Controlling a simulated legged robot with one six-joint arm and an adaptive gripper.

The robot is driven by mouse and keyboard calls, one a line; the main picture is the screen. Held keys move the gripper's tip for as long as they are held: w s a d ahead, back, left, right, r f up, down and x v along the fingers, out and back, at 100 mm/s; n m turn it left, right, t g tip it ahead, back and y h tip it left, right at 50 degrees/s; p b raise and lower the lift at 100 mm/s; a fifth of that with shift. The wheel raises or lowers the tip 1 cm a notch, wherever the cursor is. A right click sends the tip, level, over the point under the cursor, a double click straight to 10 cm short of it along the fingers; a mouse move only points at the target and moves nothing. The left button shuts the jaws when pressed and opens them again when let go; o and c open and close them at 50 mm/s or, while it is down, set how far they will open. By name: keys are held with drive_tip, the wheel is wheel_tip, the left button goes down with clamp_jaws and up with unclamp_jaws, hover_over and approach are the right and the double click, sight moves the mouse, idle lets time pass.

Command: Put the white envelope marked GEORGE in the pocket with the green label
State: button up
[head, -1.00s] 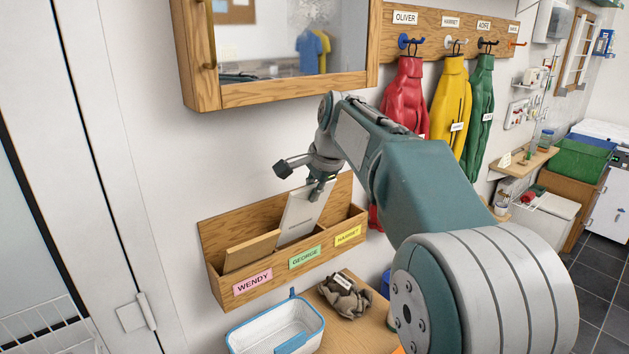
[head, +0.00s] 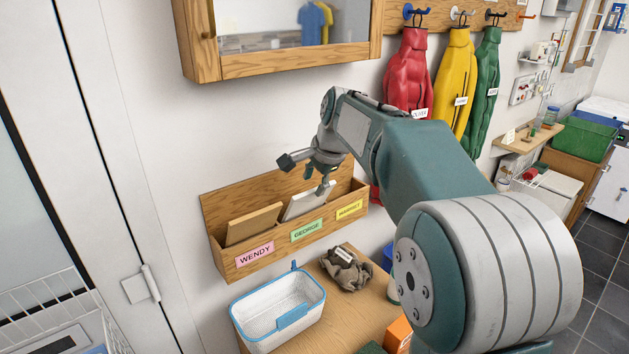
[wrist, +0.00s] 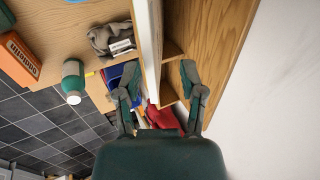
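The white envelope (head: 302,205) stands tilted in the middle pocket of the wooden rack (head: 222,262), behind the green GEORGE label (head: 307,230). Its lower part is hidden by the rack front, and no name on it is readable. My gripper (head: 324,188) is at the envelope's upper right in the head view. In the wrist view the two fingers of my gripper (wrist: 157,78) stand apart, with a gap between them. A pale strip (wrist: 146,35) runs near the left finger; I cannot tell whether it is the envelope's edge.
A brown envelope (head: 253,224) stands in the pocket with the pink WENDY label (head: 255,255). The pocket with the yellow HARRIET label (head: 349,209) is at the right. A cabinet (head: 290,63) hangs above.

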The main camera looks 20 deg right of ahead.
drive_tip(key=v, duration=1.1)
drive_tip(key=shift+s+r, duration=0.15)
drive_tip(key=shift+r, duration=0.2)
idle(0.3)
drive_tip(key=s+a+f+n, duration=0.1)
drive_tip(key=s+f+n, duration=0.3)
drive_tip(key=s, duration=0.5)
drive_tip(key=s+a+f+n+h, duration=0.1)
drive_tip(key=s+f+n, duration=0.4)
drive_tip(key=s+f, duration=0.2)
drive_tip(key=s+a+f+n+t+h, duration=0.1)
drive_tip(key=s+f+n, duration=0.3)
drive_tip(key=s, duration=0.7)
wheel_tip(320, 180, down, 3)
drive_tip(key=shift+s+r, duration=0.15)
drive_tip(key=shift+s, duration=0.15)
drive_tip(key=shift+a, duration=0.1)
idle(0.6)
